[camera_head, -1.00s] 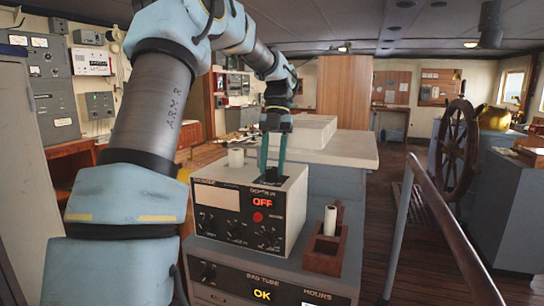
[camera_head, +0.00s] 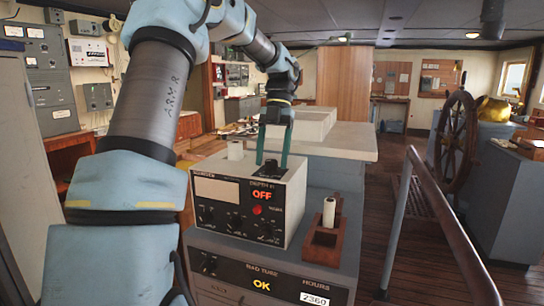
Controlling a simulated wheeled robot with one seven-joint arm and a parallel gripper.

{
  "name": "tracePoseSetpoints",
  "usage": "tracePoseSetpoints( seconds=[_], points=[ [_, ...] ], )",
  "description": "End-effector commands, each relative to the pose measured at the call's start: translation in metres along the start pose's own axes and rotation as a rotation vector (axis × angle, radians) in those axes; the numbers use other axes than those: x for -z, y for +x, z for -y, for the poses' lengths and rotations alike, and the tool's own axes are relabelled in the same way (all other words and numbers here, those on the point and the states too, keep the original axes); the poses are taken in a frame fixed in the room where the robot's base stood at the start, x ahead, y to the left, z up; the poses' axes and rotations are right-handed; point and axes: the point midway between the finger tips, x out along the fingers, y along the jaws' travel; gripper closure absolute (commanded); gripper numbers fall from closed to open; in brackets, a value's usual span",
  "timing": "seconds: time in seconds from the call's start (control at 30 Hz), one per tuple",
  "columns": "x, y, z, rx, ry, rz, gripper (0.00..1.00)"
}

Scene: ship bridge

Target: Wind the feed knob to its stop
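No knob can be read as the feed knob. A dark fitting (camera_head: 270,170) sits on the box top and may be it. My gripper (camera_head: 272,162) points down over the box top, its two teal fingers apart, one on each side of the dark fitting. I cannot tell whether the fingers touch it.
A white roll (camera_head: 235,150) stands at the back left of the box. A wooden holder (camera_head: 324,245) with another white roll (camera_head: 329,212) stands right of the box. The cabinet front (camera_head: 225,276) shows a yellow OK. A handrail (camera_head: 440,225) and ship's wheel (camera_head: 456,135) are at right.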

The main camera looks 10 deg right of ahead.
Motion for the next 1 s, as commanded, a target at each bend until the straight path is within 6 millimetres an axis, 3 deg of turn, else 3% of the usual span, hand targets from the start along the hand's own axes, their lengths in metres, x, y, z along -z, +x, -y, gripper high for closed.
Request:
tracePoseSetpoints(
  seconds=[0.37,0.8,1.0],
  points=[
    [-0.001,-0.006,0.0,0.0,0.0,0.002,0.29],
    [-0.001,-0.079,0.001,0.002,0.001,0.003,0.29],
    [-0.001,-0.101,0.001,0.0,0.001,0.002,0.29]
  ],
)
